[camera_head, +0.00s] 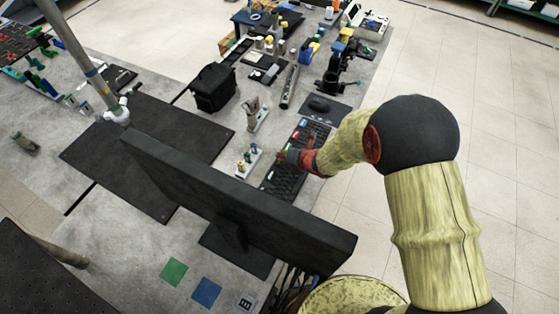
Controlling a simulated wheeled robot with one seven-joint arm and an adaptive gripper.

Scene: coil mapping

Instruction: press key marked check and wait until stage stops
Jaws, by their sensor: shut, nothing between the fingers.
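A dark keyboard (284,181) lies on the grey bench behind the monitor, partly covered by my arm and the monitor's edge. Some of its keys look coloured, but no key markings are readable at this size. My gripper (283,155) is shut and empty, low over the keyboard. I cannot tell whether its tip touches a key. A black monitor (240,205) stands with its back to me, so its screen is hidden. I cannot make out which object is the stage.
A mouse (319,103) on a dark pad sits just beyond the keyboard. A black bin (213,88), a microscope-like device (335,72) and a slanted pole (82,62) stand on the bench.

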